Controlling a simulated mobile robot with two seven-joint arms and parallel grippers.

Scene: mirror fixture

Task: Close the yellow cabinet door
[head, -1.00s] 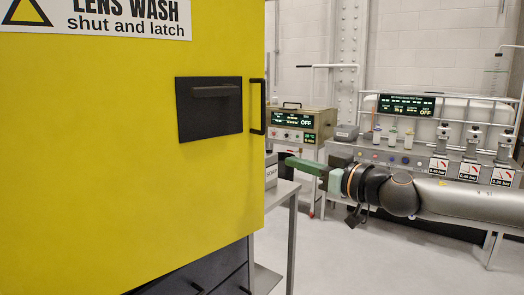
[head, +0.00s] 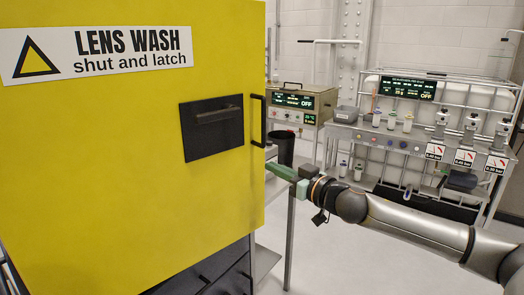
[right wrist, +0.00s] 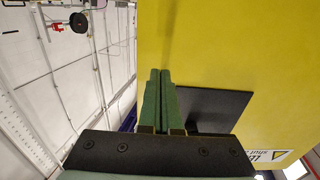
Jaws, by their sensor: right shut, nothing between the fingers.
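The yellow cabinet door (head: 100,150) fills the left of the head view. It carries a white "LENS WASH shut and latch" sign (head: 130,50), a black panel (head: 212,140) and a black bar handle (head: 258,120) near its right edge. My right gripper (head: 270,167) has green fingers, shut and empty, at the door's right edge below the handle. In the right wrist view the fingers (right wrist: 160,75) lie together against the yellow face (right wrist: 240,50), beside the black panel (right wrist: 210,110); I cannot tell whether they touch it. My left gripper is not in view.
Dark drawers (head: 225,275) show below the door. A metal table (head: 289,235) stands behind its right edge, near a black cup (head: 280,150). A bench with gauges and bottles (head: 430,150) stands at the back right. The floor (head: 350,255) between is clear.

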